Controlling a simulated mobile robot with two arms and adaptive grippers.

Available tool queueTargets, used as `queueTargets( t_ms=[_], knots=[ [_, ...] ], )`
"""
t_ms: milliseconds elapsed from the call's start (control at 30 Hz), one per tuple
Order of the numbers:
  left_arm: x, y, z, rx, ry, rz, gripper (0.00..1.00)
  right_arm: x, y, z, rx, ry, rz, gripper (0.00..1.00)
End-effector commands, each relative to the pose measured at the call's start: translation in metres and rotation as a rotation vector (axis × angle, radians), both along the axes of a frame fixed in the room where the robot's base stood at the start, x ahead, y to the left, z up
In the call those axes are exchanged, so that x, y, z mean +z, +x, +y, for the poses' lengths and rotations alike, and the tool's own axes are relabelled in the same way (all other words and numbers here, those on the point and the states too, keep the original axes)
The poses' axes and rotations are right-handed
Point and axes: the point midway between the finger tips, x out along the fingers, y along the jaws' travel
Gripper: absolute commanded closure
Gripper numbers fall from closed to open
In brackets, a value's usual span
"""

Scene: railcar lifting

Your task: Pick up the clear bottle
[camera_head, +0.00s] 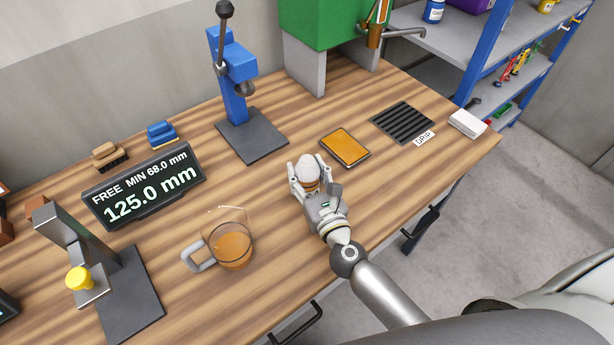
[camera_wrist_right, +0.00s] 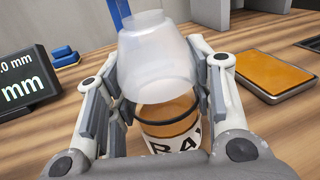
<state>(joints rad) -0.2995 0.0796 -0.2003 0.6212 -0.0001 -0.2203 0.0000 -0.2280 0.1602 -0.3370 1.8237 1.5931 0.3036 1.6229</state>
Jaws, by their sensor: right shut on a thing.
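The clear bottle (camera_wrist_right: 160,62) has a translucent whitish upper part, a dark ring, and an amber lower part with a white label that shows part of some lettering. In the head view the bottle (camera_head: 307,170) is upright at the middle of the wooden bench. My right gripper (camera_head: 310,181) is shut on it, one finger on each side. In the right wrist view the right gripper (camera_wrist_right: 162,97) has its fingers around the bottle near the ring. The bottle's base is hidden, so I cannot tell whether it touches the bench. My left gripper is not in view.
A glass jug (camera_head: 232,250) of amber liquid stands left of my right gripper. An orange-topped tray (camera_head: 345,147), a black drip grille (camera_head: 402,122) and a blue press (camera_head: 235,80) are behind. A display (camera_head: 146,186) reads 125.0 mm. A grey stand (camera_head: 128,300) is at left.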

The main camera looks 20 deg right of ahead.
Motion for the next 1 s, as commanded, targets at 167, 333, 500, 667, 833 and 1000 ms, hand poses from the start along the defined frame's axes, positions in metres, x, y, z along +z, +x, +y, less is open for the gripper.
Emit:
queueTargets(
  t_ms=[167,333,500,667,833,1000],
  knots=[
    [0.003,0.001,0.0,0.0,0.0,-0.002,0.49,0.004,0.0,0.0,0.0,0.0,-0.001,0.8],
    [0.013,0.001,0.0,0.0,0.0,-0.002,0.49,0.018,0.0,0.0,-0.002,0.002,-0.002,0.8],
    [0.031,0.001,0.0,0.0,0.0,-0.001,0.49,0.045,-0.007,0.002,0.001,0.003,-0.001,0.8],
    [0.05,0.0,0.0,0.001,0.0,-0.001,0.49,0.082,-0.038,0.008,0.002,0.005,0.0,0.8],
    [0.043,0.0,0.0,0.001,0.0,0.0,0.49,0.101,-0.078,0.016,0.001,0.003,0.002,0.8],
    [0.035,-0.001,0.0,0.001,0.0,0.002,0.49,0.115,-0.111,0.024,0.001,0.003,0.001,0.8]
  ],
)
